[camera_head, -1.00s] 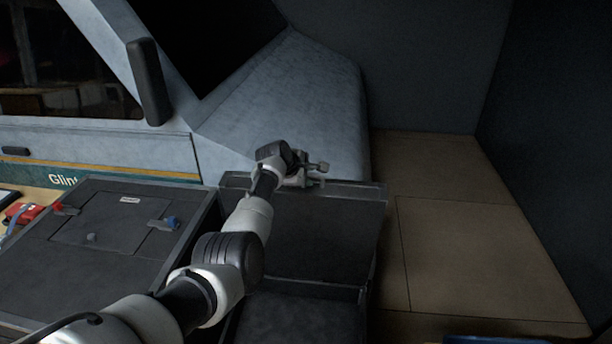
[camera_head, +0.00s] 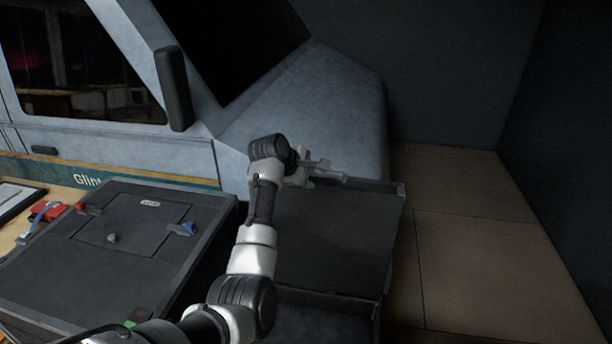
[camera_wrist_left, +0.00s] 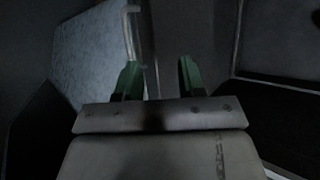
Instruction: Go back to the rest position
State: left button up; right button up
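My left arm reaches in from the bottom of the head view, and my left gripper (camera_head: 322,174) is above the far edge of a dark open box (camera_head: 335,238). In the left wrist view the two green fingers of my left gripper (camera_wrist_left: 158,82) stand apart with nothing between them. My right gripper shows in neither view.
A dark case with a hatch (camera_head: 135,230) stands left of the arm. A red item (camera_head: 50,211) and a clipboard (camera_head: 14,200) lie on a wooden surface at far left. The van body (camera_head: 310,110) rises behind. Bare brown floor (camera_head: 480,250) is at right.

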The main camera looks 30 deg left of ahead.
pick_arm(q)
jog(key=shift+s+a+r, duration=0.1)
jog(key=shift+s+r, duration=0.15)
jog(key=shift+s, duration=0.05)
jog(key=s+d+f+m+g+y, duration=0.1)
jog(key=s+f+m, duration=0.2)
jog(key=f, duration=0.9)
jog(key=s+d+f+m+g+y, duration=0.1)
jog(key=s+d+f+m+g, duration=0.15)
jog(key=f, duration=1.05)
jog(key=s+d+f+m, duration=0.2)
jog(key=s+f+m, duration=0.3)
jog(key=s+f, duration=1)
jog(key=s+d+f+m+g+y, duration=0.15)
jog(key=s+f+m, duration=0.35)
jog(key=s+f, duration=0.95)
jog(key=s+d+f+m+g, duration=0.1)
jog(key=s+f+m, duration=0.1)
jog(key=s, duration=1.1)
jog(key=s+d+f+m+g, duration=0.1)
jog(key=s+m, duration=0.3)
jog(key=s, duration=0.9)
jog(key=shift+d+f+m+g+h, duration=0.35)
jog(key=shift+d+f+h, duration=0.1)
jog(key=shift+d+f, duration=0.3)
